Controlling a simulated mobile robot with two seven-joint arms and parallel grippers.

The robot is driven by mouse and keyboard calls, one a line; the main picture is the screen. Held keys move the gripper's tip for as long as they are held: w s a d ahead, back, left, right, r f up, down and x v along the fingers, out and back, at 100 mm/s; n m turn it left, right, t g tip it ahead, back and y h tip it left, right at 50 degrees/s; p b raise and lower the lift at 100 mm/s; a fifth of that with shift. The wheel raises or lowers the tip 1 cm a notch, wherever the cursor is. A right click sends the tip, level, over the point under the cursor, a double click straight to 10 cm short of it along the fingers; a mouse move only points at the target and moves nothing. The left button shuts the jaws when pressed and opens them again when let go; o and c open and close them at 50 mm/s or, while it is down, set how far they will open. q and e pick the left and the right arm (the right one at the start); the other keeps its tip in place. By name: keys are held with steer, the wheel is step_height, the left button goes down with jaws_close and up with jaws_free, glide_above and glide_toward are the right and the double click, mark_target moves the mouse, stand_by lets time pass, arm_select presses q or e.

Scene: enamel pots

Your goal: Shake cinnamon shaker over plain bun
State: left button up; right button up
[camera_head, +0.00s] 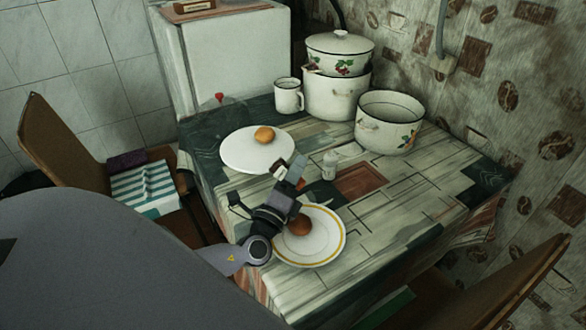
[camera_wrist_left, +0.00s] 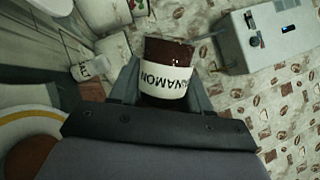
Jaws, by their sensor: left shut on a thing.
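My left gripper (camera_head: 288,172) is shut on the cinnamon shaker, above the table between the two plates. In the left wrist view the shaker (camera_wrist_left: 166,80) is dark brown with a white label, gripped between both fingers (camera_wrist_left: 166,88); its lettering looks upside down there. How far it tilts I cannot tell. A golden bun (camera_head: 264,134) lies on the plain white plate (camera_head: 240,158). A darker brown bun (camera_head: 300,226) lies on the yellow-rimmed plate (camera_head: 327,245), just below my gripper in the picture; it also shows in the wrist view (camera_wrist_left: 30,158). My right gripper is not in view.
A salt shaker (camera_head: 330,165) stands right of my left gripper. A white mug (camera_head: 288,97), stacked enamel pots (camera_head: 335,98) and an open pot (camera_head: 388,130) stand at the back, near the wall. Chairs (camera_head: 65,135) flank the table. The table's right side (camera_head: 435,185) is clear.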

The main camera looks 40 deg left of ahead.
mark_target(300, 223)
arm_select(q)
steer(key=shift+f+b, duration=2.15)
steer(key=shift+f, duration=0.8)
step_height(300, 223, up, 5)
steer(key=shift+f, duration=0.15)
step_height(300, 223, down, 5)
steer(key=shift+r, duration=0.15)
